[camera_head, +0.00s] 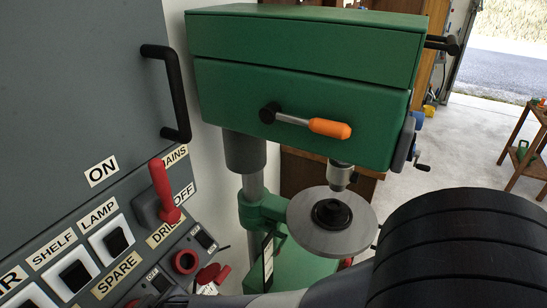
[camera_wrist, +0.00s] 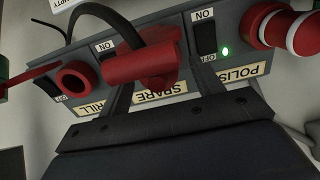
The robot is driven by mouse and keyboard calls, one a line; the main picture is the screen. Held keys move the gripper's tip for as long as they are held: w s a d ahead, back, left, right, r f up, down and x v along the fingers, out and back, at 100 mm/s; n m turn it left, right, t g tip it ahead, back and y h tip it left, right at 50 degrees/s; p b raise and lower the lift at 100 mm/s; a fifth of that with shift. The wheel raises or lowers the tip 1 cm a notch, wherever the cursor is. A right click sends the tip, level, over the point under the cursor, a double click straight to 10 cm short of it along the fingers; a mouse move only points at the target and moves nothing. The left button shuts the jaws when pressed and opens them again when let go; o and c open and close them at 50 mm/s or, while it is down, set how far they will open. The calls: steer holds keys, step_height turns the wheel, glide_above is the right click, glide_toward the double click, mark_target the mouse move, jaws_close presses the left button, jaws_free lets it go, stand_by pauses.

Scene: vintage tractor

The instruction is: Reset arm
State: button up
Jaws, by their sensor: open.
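My gripper (camera_wrist: 165,88) is open in the wrist view, with its two dark fingers reaching toward the socket panel. A red plug (camera_wrist: 140,66) with a black cable sits at the panel by the SPARE label (camera_wrist: 160,96), between or just beyond the fingertips. I cannot tell whether the fingers touch it. My dark arm (camera_head: 460,245) fills the lower right of the head view, and the gripper is not clearly visible there.
The wrist view shows an open red socket (camera_wrist: 76,78) by the DRILL label and a green light (camera_wrist: 225,51) near POLISH. The head view shows a grey cabinet (camera_head: 75,75), a red mains lever (camera_head: 162,190), a green drill press (camera_head: 300,85) and a round grey table (camera_head: 310,228).

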steer(key=shift+x, duration=0.8)
steer(key=p+v, duration=0.3)
steer(key=v, duration=0.2)
steer(key=shift+a+f, duration=0.15)
steer(key=shift+f, duration=0.05)
steer(key=shift+s+d+r+y, duration=0.15)
steer(key=shift+s+d+r, duration=0.1)
steer(key=shift+d+r, duration=0.3)
steer(key=shift+s+d+r+y, duration=0.15)
steer(key=shift+s+d+r, duration=0.1)
steer(key=shift+d+r, duration=0.3)
steer(key=shift+t, duration=0.3)
